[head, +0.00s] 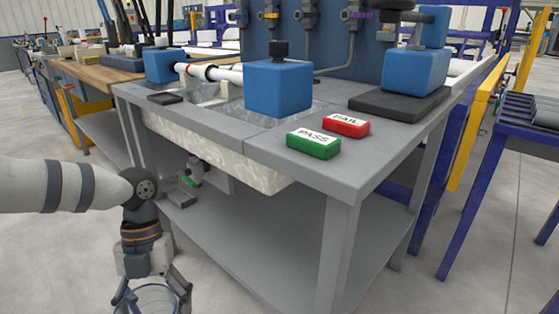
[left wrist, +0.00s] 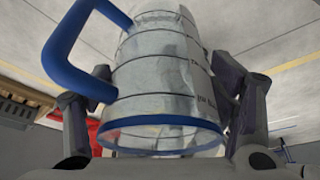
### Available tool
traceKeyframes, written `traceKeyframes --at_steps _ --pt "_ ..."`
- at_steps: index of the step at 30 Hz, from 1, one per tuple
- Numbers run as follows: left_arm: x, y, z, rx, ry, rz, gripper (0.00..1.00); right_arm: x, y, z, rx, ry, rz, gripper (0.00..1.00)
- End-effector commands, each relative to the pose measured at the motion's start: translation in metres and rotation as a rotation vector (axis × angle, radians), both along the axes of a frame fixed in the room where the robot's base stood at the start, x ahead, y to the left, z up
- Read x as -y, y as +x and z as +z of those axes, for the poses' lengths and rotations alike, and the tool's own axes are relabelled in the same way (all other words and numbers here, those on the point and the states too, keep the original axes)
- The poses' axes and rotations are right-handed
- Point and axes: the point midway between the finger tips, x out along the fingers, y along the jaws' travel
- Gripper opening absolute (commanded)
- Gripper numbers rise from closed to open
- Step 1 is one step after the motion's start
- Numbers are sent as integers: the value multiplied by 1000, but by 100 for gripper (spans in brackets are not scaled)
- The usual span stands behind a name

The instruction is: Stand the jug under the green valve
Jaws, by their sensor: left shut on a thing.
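The jug (left wrist: 165,80) is clear and greyish with dark ring lines, a blue handle at left and a blue band at its near end. In the left wrist view it sits between the fingers of my left gripper (left wrist: 160,110), which is shut on it. In the head view my left gripper (head: 152,293) is low at the bottom edge, and only part of the jug (head: 155,299) shows there. The green valve (head: 190,181) is under the pale basin of the grey bench, above and right of my left gripper. The jug is apart from the valve. My right gripper is out of view.
The grey bench (head: 345,185) has a lower shelf (head: 260,240) with clear room. A small grey ledge (head: 177,197) sits near the valve. A bench leg (head: 335,260) stands at front. On top are blue blocks (head: 279,90), a white pipe, and PASS (head: 313,145) and FAIL (head: 346,125) blocks.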

Motion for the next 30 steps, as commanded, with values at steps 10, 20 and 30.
traceKeyframes --at_steps 10,20,30 --pt "37 3 77 1 5 -1229 47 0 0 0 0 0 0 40" --pt "55 -2 142 3 10 -2359 47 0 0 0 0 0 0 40" --pt "63 -9 193 -5 -9 3113 47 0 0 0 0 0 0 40"
